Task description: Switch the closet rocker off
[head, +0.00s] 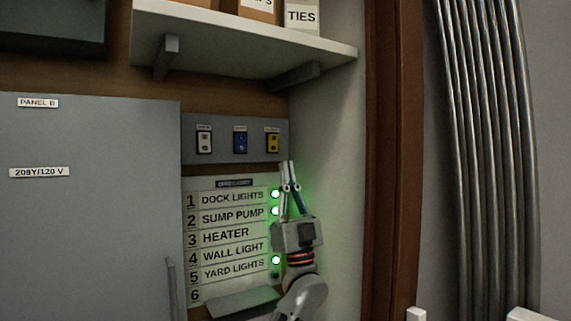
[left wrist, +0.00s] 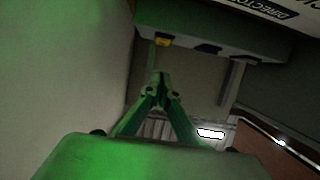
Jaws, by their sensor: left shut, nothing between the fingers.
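A grey switch strip (head: 222,150) on the closet's back wall carries three rockers: a white one (head: 204,140), a blue one (head: 240,140) and a yellow one (head: 273,140). Their small labels are too blurred to read, so I cannot tell which is the closet rocker. My left gripper (head: 287,164) is shut and empty, pointing up, with its tips just below and right of the yellow rocker. In the left wrist view the shut fingertips (left wrist: 161,79) are below the yellow rocker (left wrist: 163,41), and the blue rocker (left wrist: 207,49) is to its right. My right gripper does not show.
Below the strip is a numbered directory (head: 230,217) with several labels and green lamps, partly behind my left gripper. A grey panel door (head: 90,220) stands at left. A shelf (head: 240,38) with boxes hangs above. A brown door frame (head: 393,150) bounds the right.

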